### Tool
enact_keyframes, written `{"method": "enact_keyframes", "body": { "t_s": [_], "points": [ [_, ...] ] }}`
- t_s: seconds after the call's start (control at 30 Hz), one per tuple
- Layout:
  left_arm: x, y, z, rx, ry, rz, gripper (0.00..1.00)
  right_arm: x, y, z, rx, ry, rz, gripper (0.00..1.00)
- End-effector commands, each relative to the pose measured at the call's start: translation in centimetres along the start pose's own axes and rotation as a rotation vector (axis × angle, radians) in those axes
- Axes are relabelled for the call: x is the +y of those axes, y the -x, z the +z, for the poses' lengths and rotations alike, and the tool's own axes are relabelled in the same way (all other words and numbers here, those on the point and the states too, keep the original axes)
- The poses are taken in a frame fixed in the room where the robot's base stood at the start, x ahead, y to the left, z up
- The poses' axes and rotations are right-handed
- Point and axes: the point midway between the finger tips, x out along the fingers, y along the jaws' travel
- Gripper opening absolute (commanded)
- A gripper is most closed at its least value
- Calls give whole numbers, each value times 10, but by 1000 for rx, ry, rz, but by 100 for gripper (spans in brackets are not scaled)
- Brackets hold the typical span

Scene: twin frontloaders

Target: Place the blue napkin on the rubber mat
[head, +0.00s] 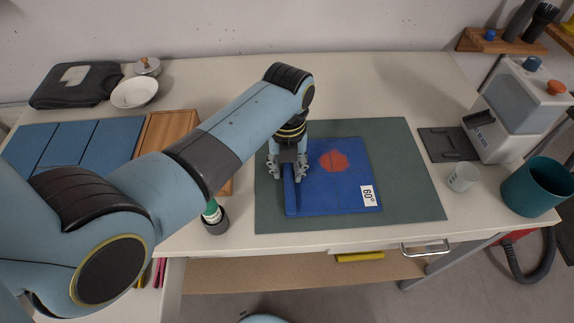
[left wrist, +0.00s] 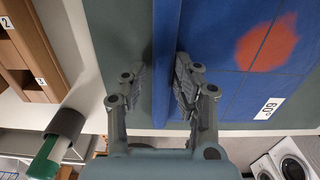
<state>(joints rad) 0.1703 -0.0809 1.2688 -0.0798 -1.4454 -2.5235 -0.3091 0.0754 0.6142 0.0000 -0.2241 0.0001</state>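The blue napkin (head: 340,190) lies spread flat on the dark green rubber mat (head: 415,190). It has an orange-red stain and a white "60°" tag. Its left edge stands up as a narrow folded ridge. My left gripper (head: 288,172) is over that edge, pointing down. In the left wrist view the fingers (left wrist: 160,75) are apart, one on each side of the ridge, with a gap on the left side; the right finger is close to it, and I cannot tell if it touches. The napkin also shows in the left wrist view (left wrist: 225,70). My right gripper is not in view.
A green-capped bottle in a dark holder (head: 215,218) stands left of the mat. A white cup (head: 462,178), a teal bin (head: 538,187) and a dispenser machine (head: 515,110) stand at right. Blue panels (head: 75,145) and a wooden box (head: 170,130) lie at left.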

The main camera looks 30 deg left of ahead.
Motion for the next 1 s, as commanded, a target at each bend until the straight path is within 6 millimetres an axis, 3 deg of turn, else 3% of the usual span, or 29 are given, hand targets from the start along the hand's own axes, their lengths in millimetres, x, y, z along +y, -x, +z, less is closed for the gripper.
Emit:
{"method": "enact_keyframes", "body": {
  "t_s": [0.07,0.17,0.47,1.0],
  "points": [
    [0,0,0,0,0,-1,43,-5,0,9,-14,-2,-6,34],
    [0,0,0,0,0,-1,43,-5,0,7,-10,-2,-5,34],
    [-1,7,1,-2,0,-3,43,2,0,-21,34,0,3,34],
    [-1,111,0,-2,0,-3,43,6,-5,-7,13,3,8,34]
  ]
}}
